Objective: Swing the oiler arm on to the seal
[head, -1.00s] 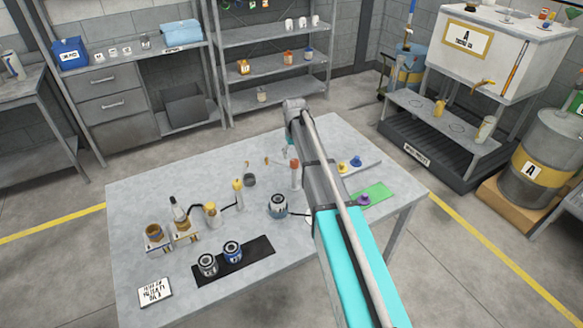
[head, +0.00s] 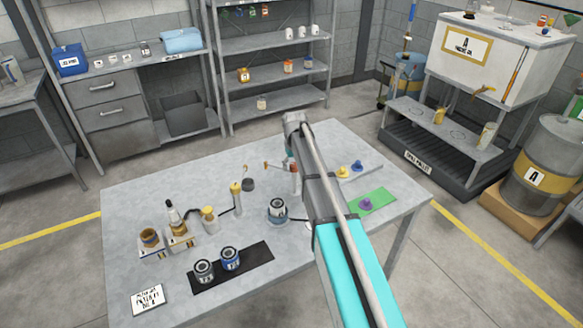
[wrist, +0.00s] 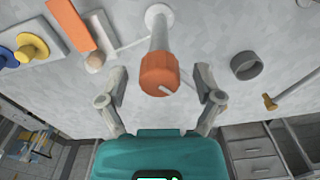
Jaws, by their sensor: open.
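In the wrist view, my gripper (wrist: 158,92) is open, one finger on each side of an orange cap (wrist: 158,73) on a grey post (wrist: 160,38). I see no clear finger contact. In the head view, a pale post (head: 296,183) with a reddish top stands beside my arm, which hides much of my gripper (head: 291,160). A dark ring (wrist: 246,66) lies to the right in the wrist view; it also shows in the head view (head: 248,184). A grey rod with a tan tip (wrist: 269,102) is near it. I cannot tell which part is the oiler arm or the seal.
An orange bar (wrist: 70,24) and blue and yellow knobs (wrist: 32,48) are at the wrist view's upper left. A purple knob (head: 366,204) sits on a green mat (head: 380,199). Several bottles and tins stand on the table's left half; two tins are on a black mat (head: 258,262).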

